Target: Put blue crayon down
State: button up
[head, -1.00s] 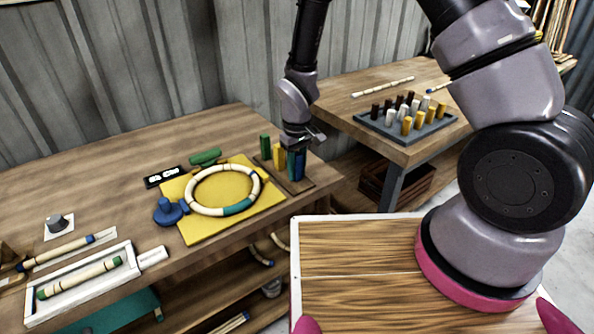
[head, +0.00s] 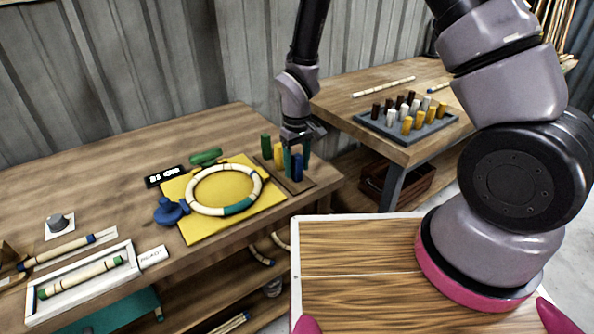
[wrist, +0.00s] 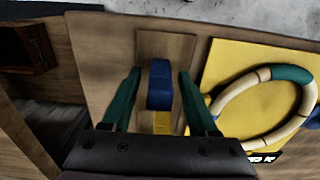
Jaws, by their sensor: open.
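The blue crayon (head: 297,168) stands upright on a small wooden board (head: 295,185) near the right end of the workbench. My gripper (head: 297,158) is open just above and around it, with one teal finger on each side. In the wrist view the crayon (wrist: 159,88) lies between the spread fingers (wrist: 160,76), with a visible gap on both sides. A yellow crayon (head: 279,154) and a green crayon (head: 266,145) stand on the same board in a row behind the blue one.
A yellow mat (head: 190,228) with a segmented rattan ring (head: 190,198) lies left of the board. A blue knobbed object (head: 168,211) and a green piece (head: 205,156) are near it. A second table (head: 340,97) on the right holds a grey peg tray (head: 372,124).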

notch_tip(320, 180, up, 10)
jog(key=shift+r, duration=0.25)
jog(key=w+d+r+m+t+y, duration=0.1)
jog(key=d+r+m, duration=0.1)
jog(key=d+r, duration=0.3)
jog(key=d+r+m+t, duration=0.1)
jog(key=d+r, duration=0.1)
jog(key=r, duration=0.5)
jog(key=s+d+r+m+t, duration=0.2)
jog(key=s+d+r+m, duration=0.2)
jog(key=s+d+r, duration=0.2)
jog(key=s+d+r+m+t+y, duration=0.1)
jog(key=s+d+r+m+t, duration=0.2)
jog(key=s+d+r, duration=0.4)
jog(key=shift+s+d+r+m, duration=0.2)
jog(key=shift+d+r+m, duration=0.3)
jog(key=shift+d+r, duration=1.5)
jog(key=shift+a+r, duration=0.55)
jog(key=shift+a, duration=0.1)
